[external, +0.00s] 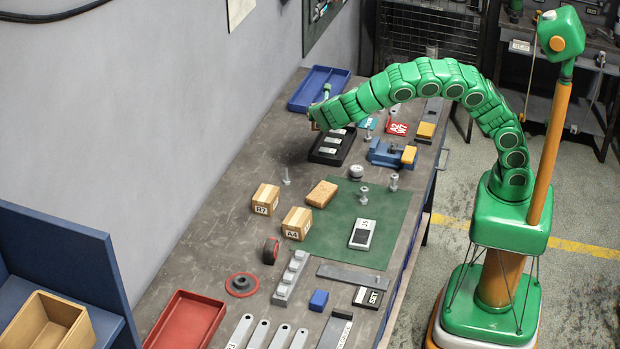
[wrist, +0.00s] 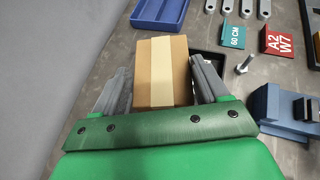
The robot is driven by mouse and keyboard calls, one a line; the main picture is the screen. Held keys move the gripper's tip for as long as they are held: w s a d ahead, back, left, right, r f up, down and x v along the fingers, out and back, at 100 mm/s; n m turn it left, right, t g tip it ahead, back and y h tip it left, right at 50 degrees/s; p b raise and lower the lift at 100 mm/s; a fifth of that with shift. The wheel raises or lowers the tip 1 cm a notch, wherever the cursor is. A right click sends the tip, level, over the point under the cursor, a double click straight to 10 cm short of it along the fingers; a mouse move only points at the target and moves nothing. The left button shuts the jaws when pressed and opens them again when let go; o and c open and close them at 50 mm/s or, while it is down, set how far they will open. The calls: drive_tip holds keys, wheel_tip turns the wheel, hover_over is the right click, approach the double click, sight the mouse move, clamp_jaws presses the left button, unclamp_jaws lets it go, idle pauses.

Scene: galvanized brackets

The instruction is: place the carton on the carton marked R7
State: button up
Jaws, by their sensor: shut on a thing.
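My gripper (wrist: 161,72) is shut on a brown carton (wrist: 162,66) with a pale tape strip. One finger is on each side of it. In the external view my gripper (external: 316,118) is at the far part of the bench, near the black tray, and the held carton is almost hidden there. The carton marked R7 (external: 265,199) sits on the bench at the left, nearer the camera, well apart from my gripper. Its top looks clear. The R7 carton does not show in the wrist view.
A carton marked A4 (external: 297,223) stands close to the R7 carton. A tan block (external: 321,194) and a bolt (external: 286,177) are nearby. A black tray (external: 345,150), a blue tray (external: 337,78) and a blue vise (external: 385,154) are farther back. The wall borders the bench's left side.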

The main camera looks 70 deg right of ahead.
drive_tip(key=s+a+r+n+t+y, duration=0.2)
drive_tip(key=s+a+r+n, duration=0.1)
drive_tip(key=a, duration=1.1)
drive_tip(key=s+a+r+n+t+y, duration=0.1)
drive_tip(key=s+a+r+n+t, duration=0.15)
drive_tip(key=a, duration=1.15)
hover_over(270, 197)
drive_tip(key=shift+f, duration=4.6)
drive_tip(key=shift+d+f, duration=0.1)
drive_tip(key=shift+f, duration=1.45)
drive_tip(key=o, duration=1.2)
drive_tip(key=shift+f, duration=0.1)
